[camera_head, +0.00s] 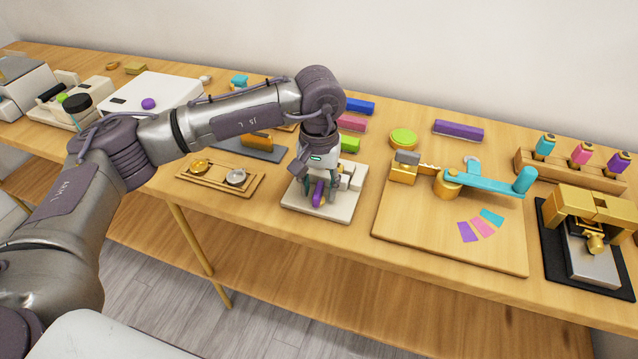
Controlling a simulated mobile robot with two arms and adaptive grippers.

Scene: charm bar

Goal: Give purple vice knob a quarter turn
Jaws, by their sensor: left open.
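The purple vice knob (319,193) is a small upright purple piece at the front of the vice, which stands on a white base plate (330,212) on the wooden table. The vice's white jaw block (352,177) shows behind and to the right of the knob. My left gripper (318,190) points down from above, with its open fingers around or just beside the knob. I cannot tell whether the fingers touch it. The gripper hides part of the vice. My right gripper is not in view.
A wooden tray (190,178) with gold and silver round pieces lies left of the vice. A wooden board (400,225) with a turquoise lever (490,182) lies to the right. Colored blocks, such as a purple one (458,130), stand behind. A gold press (595,215) stands far right.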

